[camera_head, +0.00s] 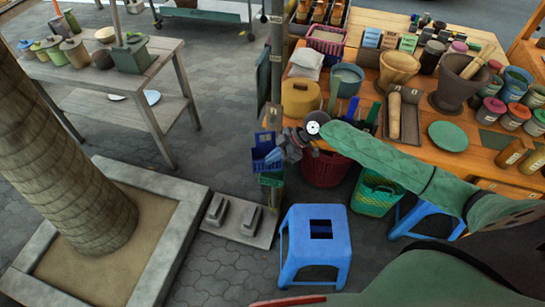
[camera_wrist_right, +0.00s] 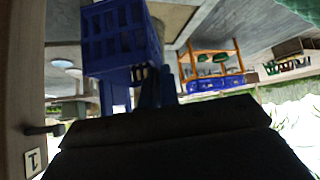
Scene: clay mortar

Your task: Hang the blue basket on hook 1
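The blue basket (camera_head: 263,158) is beside the wooden post (camera_head: 277,60), left of the red-brown basket. My right gripper (camera_head: 287,149) is at its right side and appears shut on it; the exact grip is hidden. In the right wrist view, the blue basket (camera_wrist_right: 122,38) fills the upper middle, just beyond the gripper (camera_wrist_right: 158,88). A dark hook (camera_wrist_right: 43,130) sticks out from the board at the left, above a small label reading 1 (camera_wrist_right: 34,160). The basket is apart from this hook in that view. My left gripper is not in view.
A crowded wooden table (camera_head: 465,155) stands at the right, with a red-brown basket (camera_head: 325,170) and a green basket (camera_head: 375,193) below its front. A blue stool (camera_head: 316,250) stands in front. A grey bench (camera_head: 150,85) is at the left; the paving between is open.

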